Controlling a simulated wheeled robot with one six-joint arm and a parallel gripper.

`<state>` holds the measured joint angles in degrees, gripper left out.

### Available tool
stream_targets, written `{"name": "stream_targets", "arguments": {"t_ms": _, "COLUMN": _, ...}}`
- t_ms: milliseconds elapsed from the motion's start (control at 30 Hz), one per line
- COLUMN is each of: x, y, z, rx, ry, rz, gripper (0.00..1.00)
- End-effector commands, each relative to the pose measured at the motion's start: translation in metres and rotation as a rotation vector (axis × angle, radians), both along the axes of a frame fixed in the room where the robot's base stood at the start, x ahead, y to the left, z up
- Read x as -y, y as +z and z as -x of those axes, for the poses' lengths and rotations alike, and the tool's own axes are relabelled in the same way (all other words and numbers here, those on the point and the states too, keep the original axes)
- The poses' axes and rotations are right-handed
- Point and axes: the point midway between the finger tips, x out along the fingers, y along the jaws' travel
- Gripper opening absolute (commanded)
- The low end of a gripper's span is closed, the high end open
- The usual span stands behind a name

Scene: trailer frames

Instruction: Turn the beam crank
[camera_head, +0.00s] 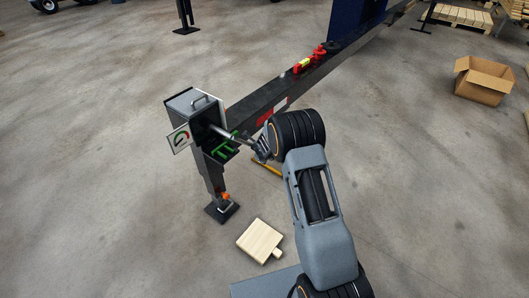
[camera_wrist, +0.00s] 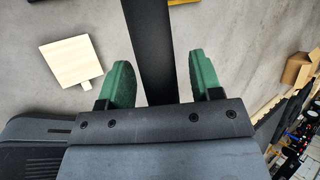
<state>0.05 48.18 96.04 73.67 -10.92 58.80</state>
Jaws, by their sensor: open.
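The crank (camera_head: 225,133) shows in the head view as a silver rod. It runs from the grey gear box (camera_head: 188,107) on the beam's support leg toward my wrist. Its outer end meets a jointed part close to my wrist, where the view is crowded. My gripper (camera_wrist: 161,75) shows in the wrist view with two green fingers spread apart. A dark straight bar (camera_wrist: 147,45) lies in the gap between them in the picture; I cannot tell whether it is touched.
The long black beam (camera_head: 330,66) runs to the upper right, with a red fitting on top. A wooden board (camera_head: 260,240) lies on the floor near the leg's foot. A cardboard box (camera_head: 484,82) stands at the right. The floor left of the leg is clear.

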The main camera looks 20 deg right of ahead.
Motion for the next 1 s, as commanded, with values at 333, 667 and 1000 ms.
{"name": "stream_targets", "arguments": {"t_ms": 333, "x": -0.013, "y": 0.052, "z": 0.038, "rx": 0.003, "ry": 0.003, "rz": 0.000, "gripper": 0.59}}
{"name": "stream_targets", "arguments": {"t_ms": 667, "x": -0.022, "y": 0.092, "z": 0.072, "rx": 0.001, "ry": 0.002, "rz": 0.000, "gripper": 0.59}}
{"name": "stream_targets", "arguments": {"t_ms": 1000, "x": -0.025, "y": 0.103, "z": 0.083, "rx": 0.001, "ry": 0.003, "rz": 0.000, "gripper": 0.59}}
